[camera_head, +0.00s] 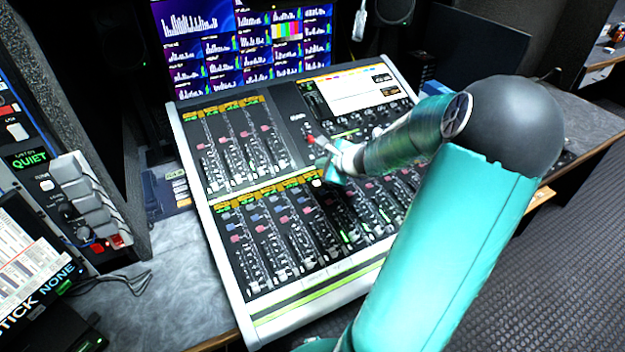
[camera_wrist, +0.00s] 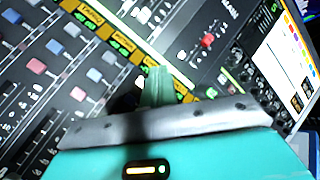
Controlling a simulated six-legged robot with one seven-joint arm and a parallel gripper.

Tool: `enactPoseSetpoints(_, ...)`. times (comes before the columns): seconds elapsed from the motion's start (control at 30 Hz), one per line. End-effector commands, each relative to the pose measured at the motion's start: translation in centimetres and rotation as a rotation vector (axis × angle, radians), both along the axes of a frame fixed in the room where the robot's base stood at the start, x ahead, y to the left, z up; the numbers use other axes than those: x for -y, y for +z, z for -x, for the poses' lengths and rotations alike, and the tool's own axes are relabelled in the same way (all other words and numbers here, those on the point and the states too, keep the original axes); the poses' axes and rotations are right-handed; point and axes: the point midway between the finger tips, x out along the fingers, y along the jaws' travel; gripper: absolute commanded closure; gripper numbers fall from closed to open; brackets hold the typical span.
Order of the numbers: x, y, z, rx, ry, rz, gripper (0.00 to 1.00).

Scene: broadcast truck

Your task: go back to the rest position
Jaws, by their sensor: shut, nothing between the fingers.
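My gripper (camera_head: 322,160) is at the end of my teal arm, over the middle of the mixing console (camera_head: 262,315). In the wrist view my gripper (camera_wrist: 157,82) shows as pale green fingers close together, with nothing between them. The fingers point at the console's panel, near a yellow label strip (camera_wrist: 95,20). I cannot tell whether the fingertips touch the panel. My arm hides part of the console's right side.
A wall of blue monitors (camera_head: 235,45) stands behind the console. A button panel (camera_head: 85,195) is at the left, with loose black cables (camera_head: 130,280) by it. Bare grey desk (camera_head: 185,290) lies left of the console. Patterned floor (camera_head: 570,240) is open at the right.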

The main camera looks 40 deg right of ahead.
Motion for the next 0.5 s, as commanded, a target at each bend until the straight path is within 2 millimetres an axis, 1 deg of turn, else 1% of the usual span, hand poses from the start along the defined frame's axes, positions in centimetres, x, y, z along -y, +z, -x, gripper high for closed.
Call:
enactPoseSetpoints(0.27, 0.0, 0.0, 0.0, 0.0, 0.001, 0.001, 1.0)
enactPoseSetpoints(0.33, -0.4, 0.1, -0.2, -0.004, 0.016, 0.01, 1.0)
enactPoseSetpoints(0.37, -0.8, 0.2, -0.4, -0.009, 0.03, 0.019, 1.0)
enactPoseSetpoints(0.43, -2.4, 0.5, -1.1, -0.026, 0.089, 0.057, 1.0)
enactPoseSetpoints(0.47, -3.2, 0.8, -1.4, -0.037, 0.125, 0.08, 1.0)
enactPoseSetpoints(0.5, -4.7, 1.1, -1.9, -0.052, 0.183, 0.117, 1.0)
